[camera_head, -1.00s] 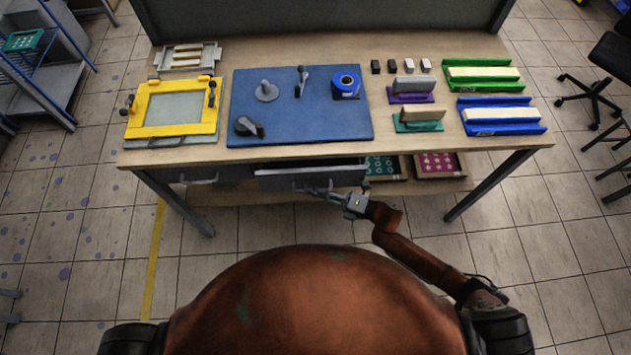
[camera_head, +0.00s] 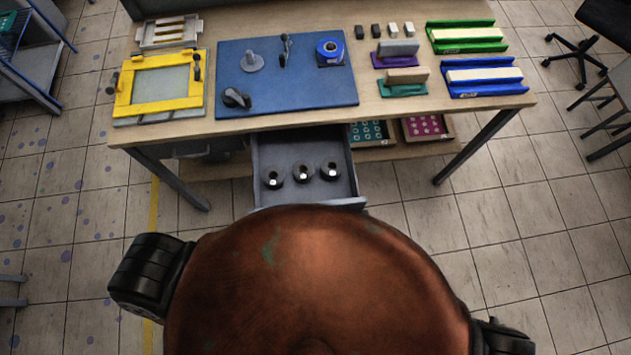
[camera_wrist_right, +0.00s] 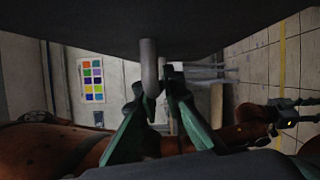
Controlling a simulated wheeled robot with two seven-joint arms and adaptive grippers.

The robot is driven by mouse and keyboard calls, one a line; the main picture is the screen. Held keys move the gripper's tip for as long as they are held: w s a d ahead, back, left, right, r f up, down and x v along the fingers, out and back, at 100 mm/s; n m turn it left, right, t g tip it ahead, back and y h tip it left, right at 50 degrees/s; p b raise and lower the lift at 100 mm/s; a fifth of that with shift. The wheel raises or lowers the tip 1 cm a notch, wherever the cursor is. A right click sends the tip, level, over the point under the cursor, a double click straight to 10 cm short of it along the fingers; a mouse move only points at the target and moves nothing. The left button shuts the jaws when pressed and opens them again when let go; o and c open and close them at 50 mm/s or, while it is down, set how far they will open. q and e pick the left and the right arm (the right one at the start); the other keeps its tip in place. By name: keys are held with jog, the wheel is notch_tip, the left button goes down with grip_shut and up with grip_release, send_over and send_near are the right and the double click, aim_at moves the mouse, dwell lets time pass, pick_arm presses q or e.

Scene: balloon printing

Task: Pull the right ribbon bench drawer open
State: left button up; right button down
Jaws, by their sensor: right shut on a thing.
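The right ribbon bench drawer (camera_head: 306,148) stands pulled out from under the bench in the head view. Three dark ribbon rolls (camera_head: 302,172) lie in it in a row. Its front edge is partly hidden behind my body. In the right wrist view the grey drawer handle (camera_wrist_right: 149,66) runs down between the green fingers of my right gripper (camera_wrist_right: 158,92), which is shut on it. My right gripper is hidden in the head view. What looks like my left gripper (camera_wrist_right: 290,112) shows small at the right of the wrist view, away from the handle; its jaws are unclear.
The bench top (camera_head: 388,112) holds a yellow frame (camera_head: 123,98), a blue mat (camera_head: 290,92), and green and blue trays (camera_head: 487,88) at the right. Another drawer (camera_head: 192,150) to the left looks closed. Shallow boxes (camera_head: 425,127) sit on the lower shelf. Bench legs (camera_head: 475,147) stand either side.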

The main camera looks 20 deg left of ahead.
jog(key=shift+s+d, duration=0.25)
jog(key=shift+s, duration=0.25)
jog(key=c, duration=2)
grip_release()
jog(key=shift+c, duration=0.2)
jog(key=d, duration=1.2)
jog(key=shift+f, duration=0.45)
